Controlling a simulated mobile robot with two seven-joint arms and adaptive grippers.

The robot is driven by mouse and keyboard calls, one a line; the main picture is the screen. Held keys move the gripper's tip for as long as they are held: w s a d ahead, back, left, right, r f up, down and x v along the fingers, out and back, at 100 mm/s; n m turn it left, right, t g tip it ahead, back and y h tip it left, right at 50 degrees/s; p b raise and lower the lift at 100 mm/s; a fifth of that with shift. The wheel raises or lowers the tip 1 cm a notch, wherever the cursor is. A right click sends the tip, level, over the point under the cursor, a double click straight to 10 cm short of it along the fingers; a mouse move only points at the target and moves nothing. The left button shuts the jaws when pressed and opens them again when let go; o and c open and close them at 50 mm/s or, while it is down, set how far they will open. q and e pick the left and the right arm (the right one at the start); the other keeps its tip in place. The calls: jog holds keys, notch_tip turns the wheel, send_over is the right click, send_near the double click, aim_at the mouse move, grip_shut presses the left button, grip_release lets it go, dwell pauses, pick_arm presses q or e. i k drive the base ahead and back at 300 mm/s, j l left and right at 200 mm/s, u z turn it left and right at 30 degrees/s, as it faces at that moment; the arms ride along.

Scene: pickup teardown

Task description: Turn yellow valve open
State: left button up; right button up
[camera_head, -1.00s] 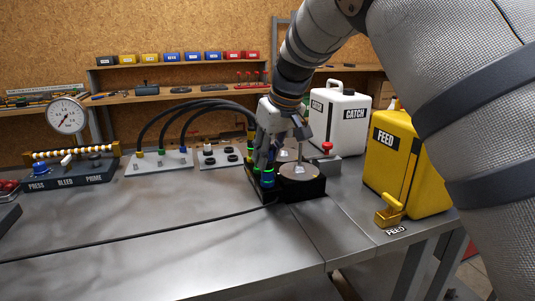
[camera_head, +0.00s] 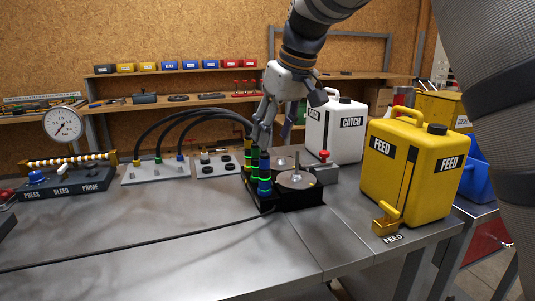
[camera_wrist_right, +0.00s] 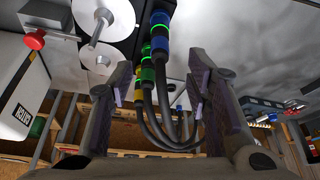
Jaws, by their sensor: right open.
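A yellow valve (camera_head: 386,220) with an upright handle sits at the foot of the yellow FEED jug (camera_head: 410,160), near the table's right front edge. My right gripper (camera_head: 270,138) is open and empty, pointing down just above and behind the black block (camera_head: 290,197) with ringed hose couplings (camera_head: 264,172). It is well to the left of the yellow valve. In the right wrist view, my open fingers (camera_wrist_right: 160,82) spread on either side of the hoses and couplings (camera_wrist_right: 158,40); I cannot tell whether they touch. My left gripper is not in view.
A white CATCH jug (camera_head: 337,130) and a red-knobbed fitting (camera_head: 324,156) stand behind the block. Black hoses (camera_head: 195,108) arch to a plate at left. A gauge (camera_head: 64,126) and control box stand far left.

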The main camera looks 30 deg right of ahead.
aim_at(390, 212)
jog(key=k, duration=1)
